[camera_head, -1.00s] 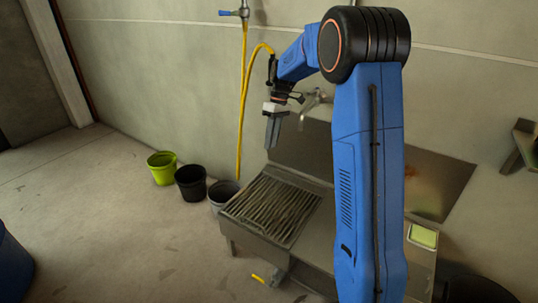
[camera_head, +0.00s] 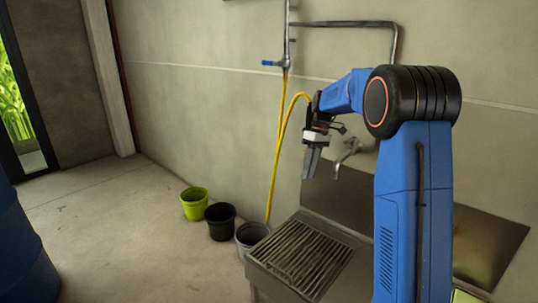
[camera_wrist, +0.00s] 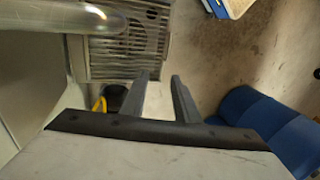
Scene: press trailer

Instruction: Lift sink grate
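The sink grate (camera_head: 300,257) is a slatted metal rack lying flat in the sink unit at the bottom of the head view. It also shows in the wrist view (camera_wrist: 150,55), upper left, partly covered by a shiny metal pipe. My gripper (camera_head: 311,170) hangs in the air above the back of the grate, pointing down, apart from it. In the wrist view my gripper (camera_wrist: 159,78) has its two fingers spread with an empty gap between them.
A tap (camera_head: 350,150) sticks out from the wall beside my gripper. A yellow hose (camera_head: 274,165) hangs to its left. Green (camera_head: 195,205), black (camera_head: 220,222) and grey (camera_head: 251,237) buckets stand left of the sink. A blue barrel (camera_head: 25,255) stands far left; floor between is free.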

